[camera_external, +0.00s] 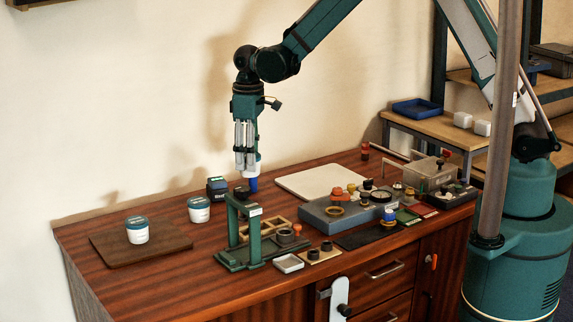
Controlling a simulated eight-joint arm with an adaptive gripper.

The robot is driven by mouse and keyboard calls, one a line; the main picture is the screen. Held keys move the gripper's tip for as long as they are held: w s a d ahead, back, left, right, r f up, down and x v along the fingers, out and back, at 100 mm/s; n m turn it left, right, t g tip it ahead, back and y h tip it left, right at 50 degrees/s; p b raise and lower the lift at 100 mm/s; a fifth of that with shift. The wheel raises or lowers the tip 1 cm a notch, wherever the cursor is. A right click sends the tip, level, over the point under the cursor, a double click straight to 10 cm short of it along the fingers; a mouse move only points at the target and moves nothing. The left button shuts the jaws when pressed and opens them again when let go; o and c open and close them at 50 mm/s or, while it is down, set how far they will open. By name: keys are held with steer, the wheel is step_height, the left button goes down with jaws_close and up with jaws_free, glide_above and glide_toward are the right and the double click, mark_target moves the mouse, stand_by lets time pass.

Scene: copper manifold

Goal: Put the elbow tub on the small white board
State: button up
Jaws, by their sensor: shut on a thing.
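My gripper (247,165) points down above the middle of the bench, shut on a small white-and-blue thing (253,184). I cannot tell whether this is the elbow tub, as the fingers and the green stand hide part of it. Two white tubs with teal lids stand upright: one tub (138,231) on the dark brown board and another tub (199,210) on the bare bench. Their labels are too small to read. The white board (308,181) lies flat at the back, right of my gripper, with its top clear.
A green press-like stand (241,235) rises just below and in front of my gripper. A dark box (217,188) is to its left. The brown board (167,243) lies at the left. A blue-grey fixture (335,218) with several fittings and a gauge stands in front of the white board.

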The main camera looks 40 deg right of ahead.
steer(key=w+d+m, duration=0.2)
steer(key=d+m, duration=0.1)
steer(key=d, duration=1.2)
steer(key=m, duration=0.4)
glide_above(323, 180)
steer(key=shift+r, duration=0.25)
steer(key=shift+f+b, duration=0.45)
steer(key=shift+f, duration=2.7)
steer(key=shift+f+b, duration=0.35)
steer(key=shift+f, duration=1.55)
steer(key=shift+f, duration=0.15)
steer(key=o, duration=1.1)
